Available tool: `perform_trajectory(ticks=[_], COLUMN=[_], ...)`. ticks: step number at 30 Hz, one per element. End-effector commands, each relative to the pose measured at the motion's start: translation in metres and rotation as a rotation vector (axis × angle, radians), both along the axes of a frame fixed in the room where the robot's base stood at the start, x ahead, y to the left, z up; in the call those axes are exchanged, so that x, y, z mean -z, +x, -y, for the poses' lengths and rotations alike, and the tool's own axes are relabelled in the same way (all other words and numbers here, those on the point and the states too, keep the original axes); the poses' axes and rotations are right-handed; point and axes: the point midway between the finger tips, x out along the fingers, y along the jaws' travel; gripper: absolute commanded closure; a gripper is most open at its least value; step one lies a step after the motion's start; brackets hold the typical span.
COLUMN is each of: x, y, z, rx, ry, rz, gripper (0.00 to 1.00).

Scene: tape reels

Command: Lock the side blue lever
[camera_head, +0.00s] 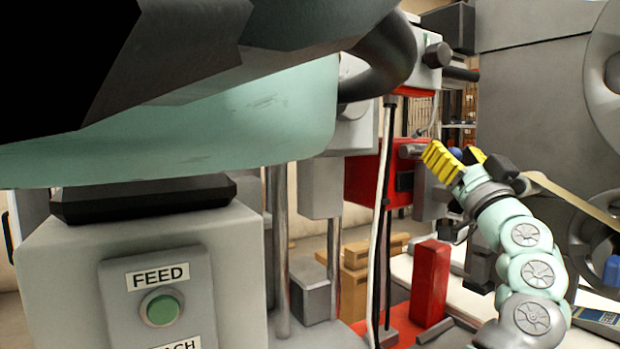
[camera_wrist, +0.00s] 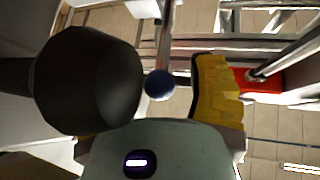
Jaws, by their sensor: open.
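A dark blue ball knob (camera_wrist: 159,84), which looks like the end of the blue lever, shows in the wrist view between a large dark round part and my right-hand yellow finger. My gripper (camera_wrist: 155,112) has its yellow fingers apart; the left finger is mostly hidden behind the dark part. In the head view my gripper (camera_head: 453,154) is raised at the right, by the grey and red machine. A small blue spot (camera_head: 456,153) shows between its fingers, probably the same knob. I cannot tell whether the fingers touch it. The lever's shaft is not clear.
The large dark round part (camera_wrist: 88,80) is close to my gripper's left side. A grey machine with large reels (camera_head: 601,75) is at the right. A FEED button box (camera_head: 160,300) fills the near left.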

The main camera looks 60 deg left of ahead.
Motion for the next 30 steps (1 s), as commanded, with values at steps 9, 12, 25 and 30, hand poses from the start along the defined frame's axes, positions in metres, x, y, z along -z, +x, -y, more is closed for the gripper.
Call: perform_trajectory(ticks=[9, 12, 25, 30], x=[-0.003, -0.008, -0.026, -0.032], y=[0.001, 0.001, 0.002, 0.002], z=[0.001, 0.001, 0.0, -0.002], rx=[0.005, 0.005, 0.009, 0.006], ry=[-0.012, -0.031, -0.173, -0.24], rz=[-0.002, -0.005, -0.016, -0.019], gripper=[0.42, 0.42, 0.42, 0.42])
